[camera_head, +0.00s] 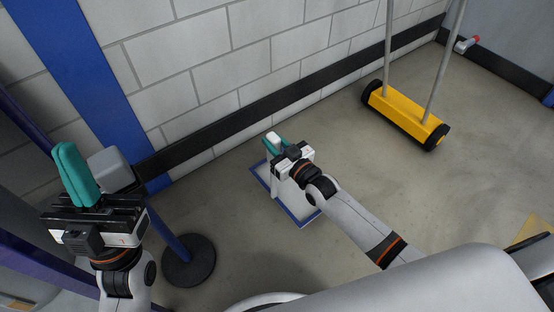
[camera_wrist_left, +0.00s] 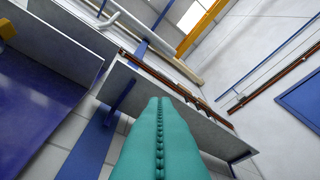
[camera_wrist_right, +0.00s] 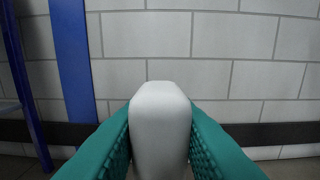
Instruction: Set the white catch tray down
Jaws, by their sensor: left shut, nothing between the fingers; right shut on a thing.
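The white catch tray (camera_head: 284,200), with a blue outline around it, is low by the wall in the head view, partly hidden under my right gripper (camera_head: 273,143). I cannot tell whether the blue is its rim or a floor marking, nor whether the tray touches the floor. My right gripper is shut on a white upright piece, which looks like the tray's handle (camera_wrist_right: 160,125); the right wrist view shows it between both teal fingers. My left gripper (camera_head: 69,152) is shut and empty, raised at the left; its fingers meet in the left wrist view (camera_wrist_left: 158,105).
A yellow magnetic sweeper (camera_head: 405,115) with black wheels stands on the floor at upper right. A blue post on a round black base (camera_head: 188,262) stands between my arms. The block wall (camera_head: 200,60) has a black skirting. Floor right of the tray is clear.

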